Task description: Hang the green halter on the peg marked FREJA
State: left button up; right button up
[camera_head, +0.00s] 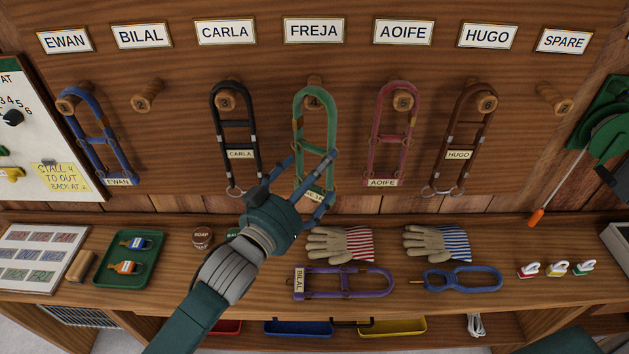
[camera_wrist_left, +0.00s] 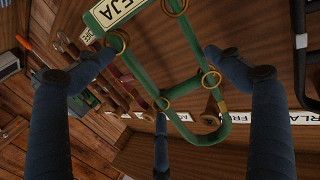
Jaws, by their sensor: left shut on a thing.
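The green halter (camera_head: 299,130) is upright in front of the peg numbered 4 (camera_head: 314,102), under the FREJA sign (camera_head: 314,31). Its top loop shows around the peg's end; I cannot tell whether its weight rests there. My left gripper (camera_head: 307,188) is shut on the halter's lower part, with its fingers around the straps. The halter's name tag is partly hidden by a finger in the head view. In the left wrist view, the halter (camera_wrist_left: 152,72) lies between the fingers and its tag (camera_wrist_left: 112,10) ends in EJA. My right gripper is not in view.
Neighbouring pegs hold a black halter (camera_head: 215,125) at left and a pink one (camera_head: 412,120) at right. A blue halter (camera_head: 93,130) and a brown one (camera_head: 484,120) hang farther out. Gloves (camera_head: 325,243) and a purple halter (camera_head: 345,294) lie on the bench below.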

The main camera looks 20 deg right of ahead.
pick_arm(q)
jog(key=shift+w+d+b, duration=0.2)
jog(key=shift+w+b, duration=0.3)
jog(key=shift+w, duration=0.25)
jog(key=shift+w+d+b, duration=0.25)
jog(key=shift+w+b, duration=0.25)
jog(key=shift+w, duration=0.2)
jog(key=shift+w+d+b, duration=0.2)
jog(key=shift+w+b, duration=0.3)
jog(key=shift+w, duration=0.25)
jog(key=shift+w+d+f, duration=0.15)
jog(key=shift+w+f, duration=0.3)
jog(key=shift+w, duration=0.1)
jog(key=shift+f, duration=0.15)
